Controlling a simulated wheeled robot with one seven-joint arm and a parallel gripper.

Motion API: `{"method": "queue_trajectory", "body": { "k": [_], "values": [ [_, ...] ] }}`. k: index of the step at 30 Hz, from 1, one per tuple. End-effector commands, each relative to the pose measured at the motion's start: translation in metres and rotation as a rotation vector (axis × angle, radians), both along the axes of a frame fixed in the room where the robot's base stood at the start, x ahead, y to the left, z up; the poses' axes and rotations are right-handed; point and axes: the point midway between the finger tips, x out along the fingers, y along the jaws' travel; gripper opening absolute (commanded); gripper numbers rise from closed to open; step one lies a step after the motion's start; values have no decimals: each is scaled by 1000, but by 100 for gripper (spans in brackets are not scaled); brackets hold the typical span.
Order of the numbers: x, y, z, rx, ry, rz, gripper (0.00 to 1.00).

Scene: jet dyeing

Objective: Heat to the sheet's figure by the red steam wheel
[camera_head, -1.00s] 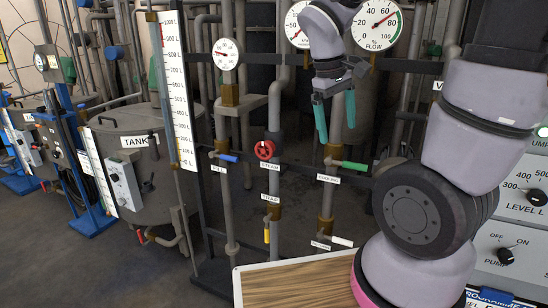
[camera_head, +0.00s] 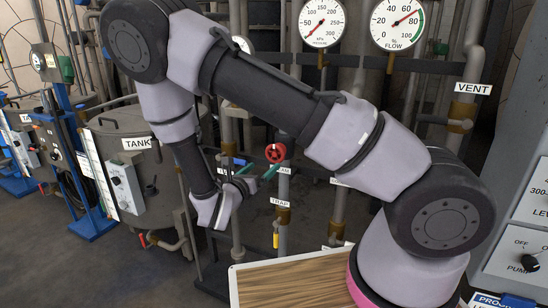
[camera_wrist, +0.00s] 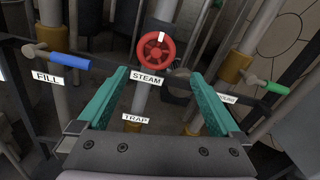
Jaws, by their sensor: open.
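The red steam wheel (camera_head: 275,153) is on a vertical pipe in the middle of the head view. In the wrist view the wheel (camera_wrist: 156,50) shows just above the STEAM label (camera_wrist: 147,79), with a white mark on its upper rim. My gripper (camera_head: 258,178) is open and empty, its teal fingers pointing at the wheel from the lower left. In the wrist view its fingers (camera_wrist: 160,78) spread on either side below the wheel, not touching it. No sheet is readable.
The blue FILL handle (camera_wrist: 70,61) is left of the wheel and a green handle (camera_wrist: 279,89) is right. A flow gauge (camera_head: 398,22) is upper right. A wooden-topped board (camera_head: 290,282) lies in front.

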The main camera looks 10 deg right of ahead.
Motion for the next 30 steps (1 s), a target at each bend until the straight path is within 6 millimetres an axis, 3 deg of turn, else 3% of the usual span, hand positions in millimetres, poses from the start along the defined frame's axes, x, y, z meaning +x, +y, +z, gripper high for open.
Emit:
{"method": "queue_trajectory", "body": {
  "k": [5, 19, 30],
  "values": [
    [10, -1, -4, -27, 5, 28, 100],
    [76, -50, -4, -23, 5, 25, 100],
    [88, -58, -4, -22, 5, 27, 100]
  ]
}}
